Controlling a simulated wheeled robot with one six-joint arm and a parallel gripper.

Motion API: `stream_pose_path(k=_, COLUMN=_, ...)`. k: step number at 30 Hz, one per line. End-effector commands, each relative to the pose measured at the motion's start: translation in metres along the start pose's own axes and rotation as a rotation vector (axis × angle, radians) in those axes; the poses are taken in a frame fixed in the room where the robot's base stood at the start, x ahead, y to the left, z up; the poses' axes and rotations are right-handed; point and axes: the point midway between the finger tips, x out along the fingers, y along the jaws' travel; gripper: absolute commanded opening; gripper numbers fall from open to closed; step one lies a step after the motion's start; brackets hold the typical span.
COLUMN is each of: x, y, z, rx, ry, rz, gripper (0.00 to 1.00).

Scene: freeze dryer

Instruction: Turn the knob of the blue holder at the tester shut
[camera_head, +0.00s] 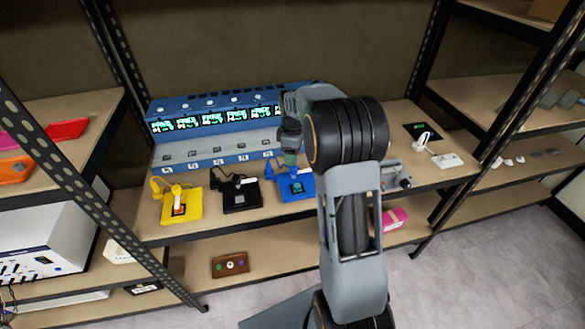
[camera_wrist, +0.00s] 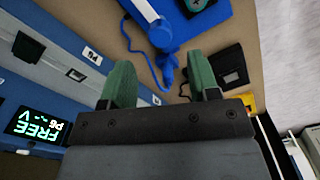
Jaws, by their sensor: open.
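The blue holder (camera_head: 297,192) lies on the upper shelf in front of the tester (camera_head: 215,150), at the right of a row of holders. In the wrist view, the blue holder (camera_wrist: 222,16) is at the top, cut by the frame edge. A white bar, a blue clamp-like fitting (camera_wrist: 163,36) and a dark teal part are on it; I cannot tell which is the knob. My gripper (camera_head: 290,160) points down just above the holder. In the wrist view my gripper (camera_wrist: 163,84) has its green fingers apart, with the holder's blue cable (camera_wrist: 152,72) seen between them and no object gripped.
A black holder (camera_head: 240,197) and a yellow holder (camera_head: 183,206) lie to the left. White items (camera_head: 448,160) lie at the shelf's right. A pink object (camera_head: 392,219) and a brown box (camera_head: 230,264) are on the lower shelf. Metal rack posts stand on both sides.

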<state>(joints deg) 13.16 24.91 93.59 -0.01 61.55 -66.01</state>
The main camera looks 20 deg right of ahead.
Motion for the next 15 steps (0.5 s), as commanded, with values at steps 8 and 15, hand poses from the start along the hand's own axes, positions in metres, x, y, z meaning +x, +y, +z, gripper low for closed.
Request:
stream_pose_path(k=8, x=0.044, y=-0.001, z=0.000, rx=0.000, ry=-0.001, rz=-0.001, gripper=0.56)
stream_pose_path(k=15, x=0.061, y=0.000, z=0.000, rx=0.000, ry=0.000, rz=0.000, gripper=0.56)
